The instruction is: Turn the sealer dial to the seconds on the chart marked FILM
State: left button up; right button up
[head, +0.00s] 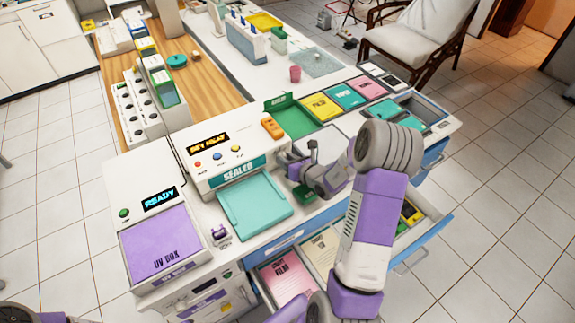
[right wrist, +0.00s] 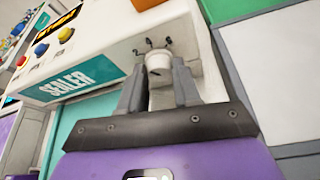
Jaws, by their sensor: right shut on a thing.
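The sealer (head: 225,172) is a white box with a teal SEALER label and a teal plate in front. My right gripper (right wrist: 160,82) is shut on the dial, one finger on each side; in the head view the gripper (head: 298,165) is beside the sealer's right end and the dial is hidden. A pink sheet marked FILM (head: 287,280) lies in the open drawer; its small print is unreadable. My left gripper is not in view.
A UV box (head: 160,240) reading READY stands left of the sealer. A green tray (head: 292,118), an orange object (head: 272,128) and coloured cards, one yellow and marked FILM (head: 320,107), lie behind my right arm. The open drawer (head: 325,250) juts out below it.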

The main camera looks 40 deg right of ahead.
jog(key=shift+a+n+h+b, duration=0.1)
jog(key=shift+n+h+b, duration=0.5)
jog(key=shift+n+b, duration=0.5)
jog(key=o, duration=1)
jog(key=v, duration=0.7)
jog(key=shift+s+r+p, duration=0.15)
jog(key=shift+s+p, duration=0.1)
jog(key=shift+p, duration=0.05)
